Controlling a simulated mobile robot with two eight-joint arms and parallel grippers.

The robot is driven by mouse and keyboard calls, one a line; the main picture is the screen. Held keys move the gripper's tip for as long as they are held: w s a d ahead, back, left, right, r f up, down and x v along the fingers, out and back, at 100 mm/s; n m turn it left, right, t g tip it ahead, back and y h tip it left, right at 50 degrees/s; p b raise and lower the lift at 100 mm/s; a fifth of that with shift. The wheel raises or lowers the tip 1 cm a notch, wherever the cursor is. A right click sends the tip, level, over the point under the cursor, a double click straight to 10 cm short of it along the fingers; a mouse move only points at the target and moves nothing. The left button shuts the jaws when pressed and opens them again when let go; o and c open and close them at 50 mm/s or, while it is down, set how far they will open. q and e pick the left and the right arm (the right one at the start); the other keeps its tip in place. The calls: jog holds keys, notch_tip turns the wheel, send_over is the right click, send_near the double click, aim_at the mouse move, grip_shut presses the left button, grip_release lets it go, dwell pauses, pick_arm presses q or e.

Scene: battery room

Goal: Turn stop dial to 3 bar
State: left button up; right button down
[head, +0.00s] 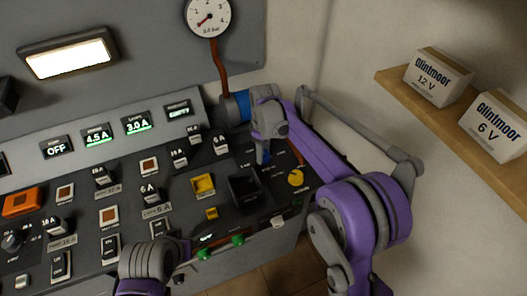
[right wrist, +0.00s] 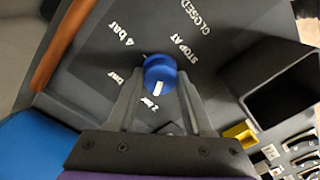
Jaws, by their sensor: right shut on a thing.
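The stop dial (right wrist: 160,72) is a blue round knob with a white pointer mark. In the right wrist view the mark points down, towards the "2 bar" label. "4 bar" is printed at upper left, another partly hidden bar label at left, and "STOP AT" and "CLOSED" at upper right. My right gripper (right wrist: 162,75) has one finger on each side of the dial and is shut on it. In the head view my right gripper (head: 264,143) reaches down to the panel, mostly covering the dial. Part of my left arm shows at bottom centre, but not its fingers.
Beside the dial are a black open bin (head: 243,190), a yellow square part (head: 203,185), a yellow knob (head: 296,178) and a blue cylinder (head: 241,105). A shelf (head: 450,118) with boxes stands at right.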

aim_at(265, 153)
jog(key=shift+m, duration=0.3)
jog(key=m, duration=0.5)
jog(key=shift+b, duration=0.4)
jog(key=m, duration=0.6)
dwell(0.4)
jog(key=shift+c, duration=1.5)
grip_release()
jog(key=shift+r, duration=0.1)
notch_tip(265, 153, up, 11)
jog(key=shift+d, duration=0.2)
